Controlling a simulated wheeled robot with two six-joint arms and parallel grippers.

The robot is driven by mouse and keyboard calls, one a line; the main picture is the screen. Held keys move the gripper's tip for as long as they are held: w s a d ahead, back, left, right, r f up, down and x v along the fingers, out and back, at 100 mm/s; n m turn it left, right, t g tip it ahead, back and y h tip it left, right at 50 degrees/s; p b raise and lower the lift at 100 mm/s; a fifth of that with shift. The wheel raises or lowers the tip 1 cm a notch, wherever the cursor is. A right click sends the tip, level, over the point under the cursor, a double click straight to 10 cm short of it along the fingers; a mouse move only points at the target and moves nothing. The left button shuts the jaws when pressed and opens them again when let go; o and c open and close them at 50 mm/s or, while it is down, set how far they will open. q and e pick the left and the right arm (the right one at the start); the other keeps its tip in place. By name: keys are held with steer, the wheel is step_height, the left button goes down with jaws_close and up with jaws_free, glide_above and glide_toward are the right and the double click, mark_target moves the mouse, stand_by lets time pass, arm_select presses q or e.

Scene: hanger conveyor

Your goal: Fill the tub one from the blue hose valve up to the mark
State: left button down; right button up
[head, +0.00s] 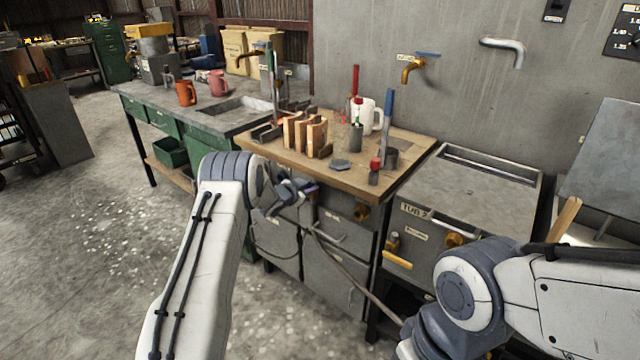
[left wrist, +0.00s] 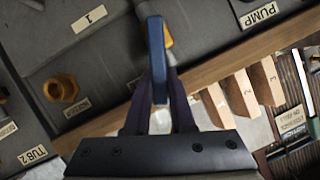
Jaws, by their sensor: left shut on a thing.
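My left gripper (head: 300,190) is in front of the wooden bench top, over the grey cabinet fronts. In the left wrist view its fingers (left wrist: 157,100) are shut on a blue lever (left wrist: 157,50) with a yellow part beside it. The lever is mostly hidden by the gripper in the head view. A grey front with a "1" label (left wrist: 88,18) lies beyond the fingers in the wrist view. A grey tub labelled TUB 2 (head: 415,212) stands at right, with a brass fitting (head: 453,240). The fill mark and water level are not visible. My right gripper is out of view.
A brass tap (head: 412,68) with a blue lever is on the wall. A grey hose (head: 350,270) hangs below the bench. Open floor lies at left.

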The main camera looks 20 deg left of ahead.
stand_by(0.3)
arm_select(q)
steer(key=c, duration=0.8)
jaws_free()
steer(key=shift+o, duration=0.2)
steer(key=v, duration=1)
steer(key=shift+s, duration=0.15)
